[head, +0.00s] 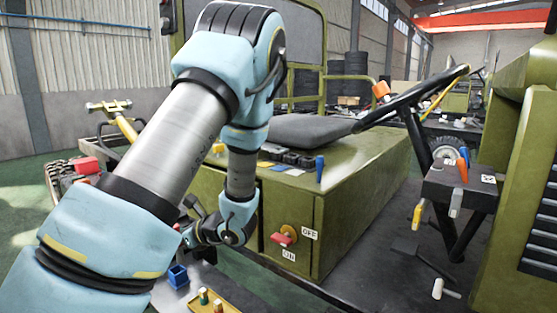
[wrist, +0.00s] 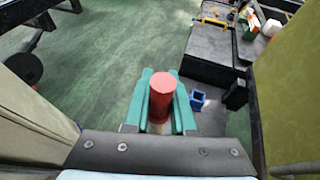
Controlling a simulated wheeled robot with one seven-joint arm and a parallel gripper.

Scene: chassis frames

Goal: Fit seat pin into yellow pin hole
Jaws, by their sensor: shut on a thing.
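My gripper (wrist: 162,88) is shut on a red cylindrical pin (wrist: 161,104), held between its two teal fingers in the wrist view. The floor shows beyond the pin. In the head view my gripper is mostly hidden by the wrist, low beside the green seat box (head: 350,205), and the held pin cannot be made out. A small yellow patch (head: 265,163) lies on the box top by the seat cushion (head: 305,132), next to blue and white patches. I cannot tell whether it has a hole. A blue pin (head: 320,168) stands upright on the box top.
A red-handled switch (head: 283,239) with ON and OFF labels sticks out of the box front. A blue cup (head: 178,276) and a yellow tray (head: 235,304) with small pins stand low in front. The steering wheel (head: 415,97) is at the right.

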